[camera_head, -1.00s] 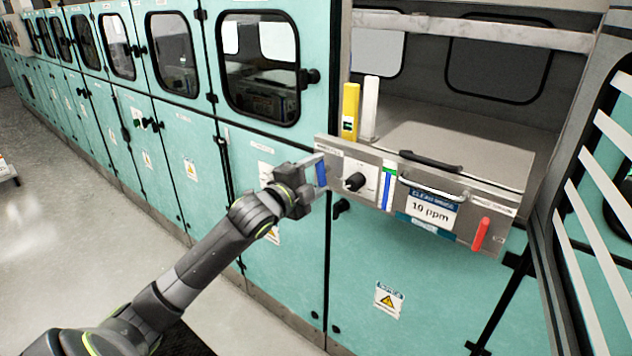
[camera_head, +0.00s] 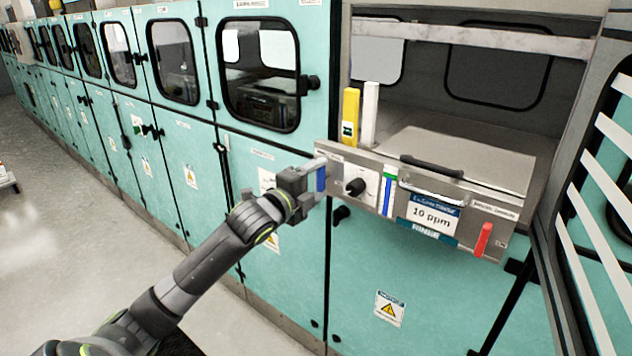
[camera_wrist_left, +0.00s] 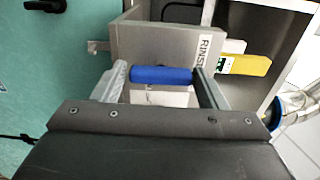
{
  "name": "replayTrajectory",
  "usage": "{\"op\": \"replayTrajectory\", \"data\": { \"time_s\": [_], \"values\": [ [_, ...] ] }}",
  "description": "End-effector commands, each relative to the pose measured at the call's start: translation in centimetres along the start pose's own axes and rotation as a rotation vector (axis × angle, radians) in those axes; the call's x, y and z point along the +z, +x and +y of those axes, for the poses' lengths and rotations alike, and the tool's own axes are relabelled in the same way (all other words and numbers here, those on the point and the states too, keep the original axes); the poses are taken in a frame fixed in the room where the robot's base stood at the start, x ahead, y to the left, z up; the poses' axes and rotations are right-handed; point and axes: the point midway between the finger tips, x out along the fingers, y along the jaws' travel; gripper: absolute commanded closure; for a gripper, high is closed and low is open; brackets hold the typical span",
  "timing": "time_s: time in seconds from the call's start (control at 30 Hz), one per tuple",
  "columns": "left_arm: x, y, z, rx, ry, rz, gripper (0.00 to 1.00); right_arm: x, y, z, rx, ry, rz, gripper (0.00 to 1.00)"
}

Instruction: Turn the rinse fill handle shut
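The rinse fill handle is a small blue bar (camera_head: 321,181) at the left end of the metal front panel (camera_head: 462,188). My left gripper (camera_head: 318,168) is at this end of the panel, its fingers close to the blue bar. In the left wrist view the blue bar (camera_wrist_left: 161,75) lies lengthwise between the two spread fingers of my left gripper (camera_wrist_left: 163,88). Its right end is close to the right finger, and a small gap shows at the left finger. Contact cannot be told. A partly hidden label starting "RINS" is on the panel beside it. My right gripper is not in view.
The panel also bears a black knob (camera_head: 355,187), a blue-green level strip (camera_head: 387,192), a "10 ppm" sign (camera_head: 431,214) and a red handle (camera_head: 483,240). Yellow (camera_head: 350,115) and white (camera_head: 370,114) upright pieces stand behind it. Teal cabinets (camera_head: 180,160) line the left. A slatted frame is at right.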

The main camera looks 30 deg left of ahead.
Motion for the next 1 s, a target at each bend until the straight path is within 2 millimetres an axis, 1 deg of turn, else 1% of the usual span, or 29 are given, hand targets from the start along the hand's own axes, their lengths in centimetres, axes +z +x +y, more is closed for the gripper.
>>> {"op": "replayTrajectory", "data": {
  "time_s": [0.03,0.1,0.37,0.47,0.57,0.8,1.0],
  "values": [
    [0.0,0.0,0.0,0.000,-0.001,0.000,0.27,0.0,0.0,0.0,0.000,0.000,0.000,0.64],
    [0.0,0.0,0.0,0.000,-0.001,0.000,0.18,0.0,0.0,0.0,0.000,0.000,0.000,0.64],
    [0.0,0.0,0.0,-0.001,-0.002,0.000,0.18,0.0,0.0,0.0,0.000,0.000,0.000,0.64],
    [0.0,-0.4,0.0,-0.001,0.000,0.000,0.18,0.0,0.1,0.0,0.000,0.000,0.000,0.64],
    [0.1,-1.4,0.1,0.000,0.004,-0.001,0.18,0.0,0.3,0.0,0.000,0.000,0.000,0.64],
    [0.1,-5.3,0.1,0.002,0.006,0.000,0.18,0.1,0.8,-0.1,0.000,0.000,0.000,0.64],
    [0.1,-8.1,0.1,0.002,0.006,0.000,0.18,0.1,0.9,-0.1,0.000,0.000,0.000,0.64]
  ]
}}
